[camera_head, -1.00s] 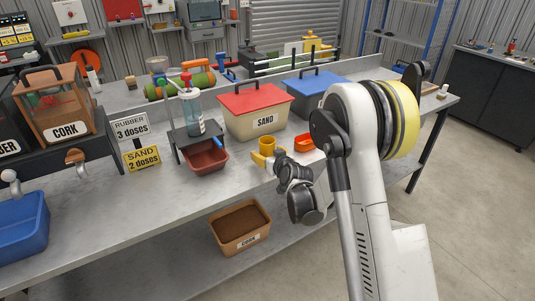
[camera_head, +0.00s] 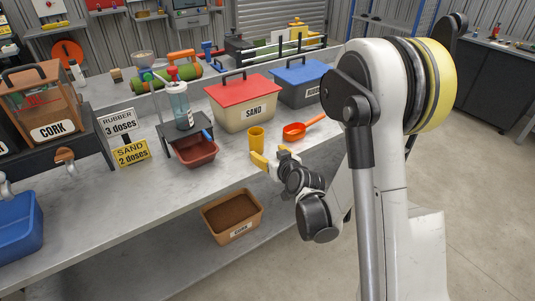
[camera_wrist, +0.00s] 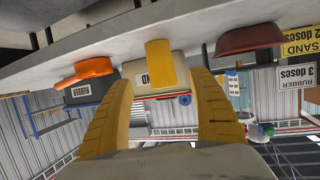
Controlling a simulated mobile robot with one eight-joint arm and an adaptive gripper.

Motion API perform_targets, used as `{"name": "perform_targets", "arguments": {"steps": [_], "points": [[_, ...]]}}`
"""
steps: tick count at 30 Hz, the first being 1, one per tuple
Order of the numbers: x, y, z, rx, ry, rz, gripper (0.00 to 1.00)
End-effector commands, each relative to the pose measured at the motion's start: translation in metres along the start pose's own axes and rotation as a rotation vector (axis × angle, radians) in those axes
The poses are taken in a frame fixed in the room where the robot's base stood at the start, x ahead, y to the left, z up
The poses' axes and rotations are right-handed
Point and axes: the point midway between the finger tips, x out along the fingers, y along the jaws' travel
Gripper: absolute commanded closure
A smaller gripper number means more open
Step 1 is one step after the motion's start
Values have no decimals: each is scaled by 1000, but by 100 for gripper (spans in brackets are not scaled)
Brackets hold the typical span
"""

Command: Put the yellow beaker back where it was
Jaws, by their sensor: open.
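The yellow beaker (camera_head: 256,138) stands upright on the grey bench, in front of the sand box and between the red-brown tray and the orange scoop. My gripper (camera_head: 270,156) is just on the near side of the beaker, with its yellow fingers spread and empty. In the wrist view, which is upside down, the beaker (camera_wrist: 160,62) shows beyond and between the two open fingertips (camera_wrist: 161,78). The fingers do not seem to hold it.
The sand box (camera_head: 243,103) with a red lid and a blue-lidded box (camera_head: 301,80) stand behind. The orange scoop (camera_head: 295,131) lies to the right. The red-brown tray (camera_head: 195,152) sits under a small stand at left. A cork bin (camera_head: 232,216) is below.

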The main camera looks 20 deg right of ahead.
Motion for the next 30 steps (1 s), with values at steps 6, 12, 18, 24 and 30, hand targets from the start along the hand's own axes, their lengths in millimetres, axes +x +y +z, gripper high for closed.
{"name": "perform_targets", "arguments": {"steps": [6, 12, 18, 24, 30], "points": [[-30, -12, -25, 3, -69, -21, 30], [-97, -32, -50, 15, -214, -36, 30], [-182, -45, -48, 31, -365, -16, 30], [-265, -48, -24, 46, -502, 33, 30], [-314, -46, -1, 59, -581, 77, 30]]}}
